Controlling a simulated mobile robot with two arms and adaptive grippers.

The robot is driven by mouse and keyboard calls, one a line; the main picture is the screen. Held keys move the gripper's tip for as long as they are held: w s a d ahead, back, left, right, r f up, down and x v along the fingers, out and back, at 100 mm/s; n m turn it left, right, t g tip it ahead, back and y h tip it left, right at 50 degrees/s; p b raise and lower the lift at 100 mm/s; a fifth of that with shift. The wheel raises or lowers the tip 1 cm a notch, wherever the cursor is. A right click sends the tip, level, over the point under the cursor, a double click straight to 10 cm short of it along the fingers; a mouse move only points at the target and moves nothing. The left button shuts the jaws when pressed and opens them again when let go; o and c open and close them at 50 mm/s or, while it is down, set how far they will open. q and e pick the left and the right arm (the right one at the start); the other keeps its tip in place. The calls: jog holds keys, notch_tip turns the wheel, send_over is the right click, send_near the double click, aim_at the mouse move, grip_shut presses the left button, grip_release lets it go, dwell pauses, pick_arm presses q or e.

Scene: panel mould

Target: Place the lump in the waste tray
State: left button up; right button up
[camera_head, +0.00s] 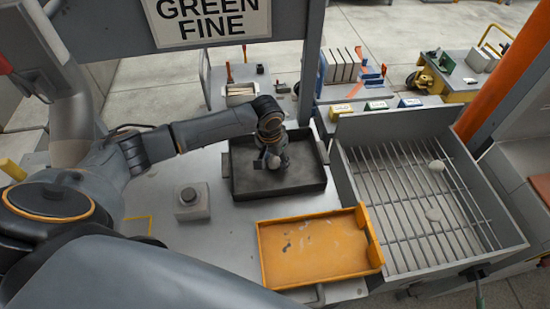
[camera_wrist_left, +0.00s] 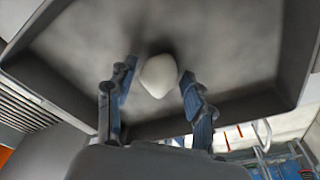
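A pale, rounded lump (camera_wrist_left: 158,75) shows in the left wrist view between the fingertips of my left gripper (camera_wrist_left: 158,72), against the floor of the dark tray (camera_wrist_left: 225,45). Narrow gaps show on both sides of the lump, so the fingers look open. Whether it rests on the tray floor is hard to tell. In the head view my left gripper (camera_head: 272,162) points down inside the dark tray (camera_head: 255,192) and mostly hides the lump. Another pale lump (camera_head: 437,165) lies on the barred grate. My right gripper is out of view.
An orange tray (camera_head: 312,270) with a few marks stands in front of the dark tray. The metal box with the grate (camera_head: 345,165) stands to the right.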

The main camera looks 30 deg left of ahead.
aim_at(271, 163)
pick_arm(q)
jog(key=shift+r, duration=0.15)
notch_tip(271, 163, up, 12)
jog(key=s+b, duration=0.1)
jog(key=shift+s+b, duration=0.35)
jog(key=shift+s, duration=0.05)
jog(key=shift+a, duration=0.1)
